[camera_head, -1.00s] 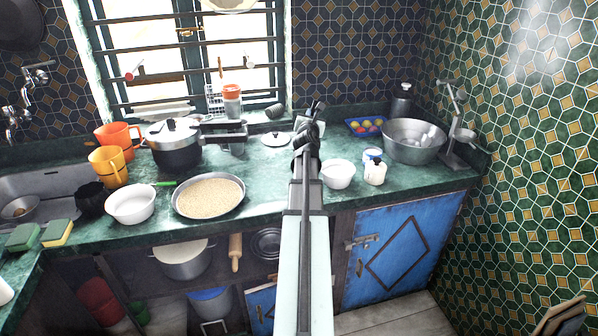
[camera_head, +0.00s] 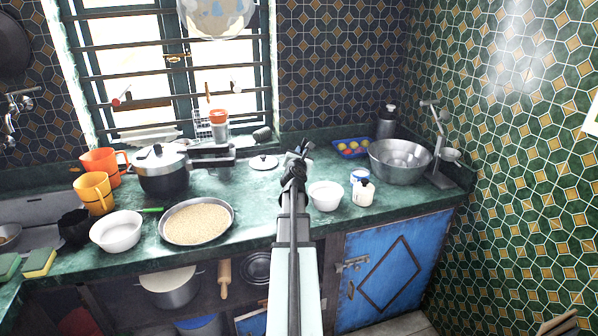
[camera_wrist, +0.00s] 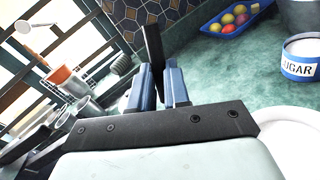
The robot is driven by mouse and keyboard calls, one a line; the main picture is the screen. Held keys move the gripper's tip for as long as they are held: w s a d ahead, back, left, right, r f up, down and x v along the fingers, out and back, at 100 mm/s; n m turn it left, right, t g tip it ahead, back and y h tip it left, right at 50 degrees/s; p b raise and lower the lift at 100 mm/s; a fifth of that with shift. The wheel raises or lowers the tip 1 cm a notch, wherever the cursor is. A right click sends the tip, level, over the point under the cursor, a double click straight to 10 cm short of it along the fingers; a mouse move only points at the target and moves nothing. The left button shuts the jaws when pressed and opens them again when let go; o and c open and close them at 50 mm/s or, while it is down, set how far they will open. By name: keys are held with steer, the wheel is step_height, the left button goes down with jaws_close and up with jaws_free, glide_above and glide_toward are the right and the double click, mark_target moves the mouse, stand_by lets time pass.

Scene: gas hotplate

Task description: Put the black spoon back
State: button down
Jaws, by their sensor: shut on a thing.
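My gripper (camera_head: 297,168) is above the counter, between the round lid and the white bowl in the head view. In the wrist view its blue-grey fingers (camera_wrist: 161,85) are closed on a slim black piece, which I take to be the black spoon (camera_wrist: 152,46). It sticks out beyond the fingertips; its other end is hidden. In the head view the spoon (camera_head: 304,147) shows only as a small dark tip. A dark ribbed cylinder (camera_wrist: 121,64) stands left of the fingers in the wrist view; its contents cannot be made out.
A white bowl (camera_head: 325,196), sugar jar (camera_wrist: 300,60), blue tray (camera_wrist: 214,25) and steel bowl (camera_head: 400,171) stand to the right. A pot (camera_head: 162,180), grain pan (camera_head: 164,232) and orange-topped jar (camera_head: 219,130) stand left. The barred window is behind.

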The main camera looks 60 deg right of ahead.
steer(key=shift+f, duration=3.1)
steer(key=c, duration=1.1)
jaws_free()
steer(key=shift+r, duration=0.2)
steer(key=v, duration=1.2)
steer(key=shift+s+f, duration=0.1)
steer(key=shift+f, duration=0.05)
